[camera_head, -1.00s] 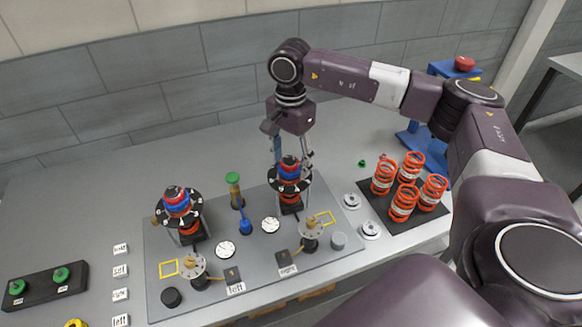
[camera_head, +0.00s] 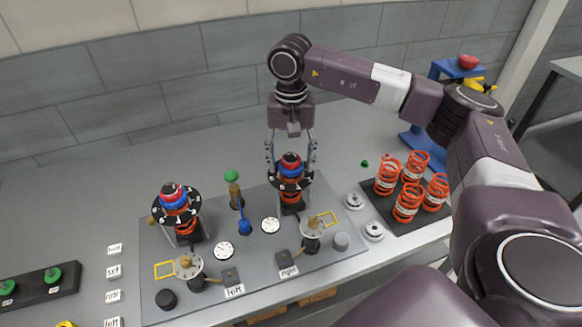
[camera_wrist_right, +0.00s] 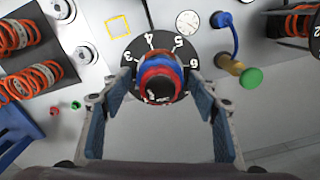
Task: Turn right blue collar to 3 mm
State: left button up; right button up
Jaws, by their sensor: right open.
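The right fixture carries a blue collar (camera_head: 290,169) with a red ring, set over a black dial with white numbers (camera_head: 283,184). In the right wrist view the blue collar (camera_wrist_right: 158,66) sits between the finger pads, with the dial (camera_wrist_right: 150,44) showing 4, 5 and 6. My right gripper (camera_head: 291,170) points down over this fixture. Its fingers are open on either side of the collar, with a visible gap on each side in the wrist view (camera_wrist_right: 160,125). The left fixture has a similar blue collar (camera_head: 174,203). My left gripper is not in view.
Orange springs (camera_head: 407,202) stand on a black mat at the right. White gauges (camera_head: 271,225) and small posts (camera_head: 311,232) are on the grey plate in front.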

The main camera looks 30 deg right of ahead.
jog(key=shift+n, duration=0.6)
jog(key=n+b, duration=0.1)
jog(key=n, duration=0.1)
jog(key=shift+n, duration=1.2)
jog(key=shift+r, duration=0.1)
jog(key=shift+c, duration=0.3)
jog(key=c, duration=1)
jog(key=m, duration=0.5)
jog(key=shift+m+b, duration=0.3)
jog(key=shift+b, duration=0.1)
jog(key=m, duration=0.3)
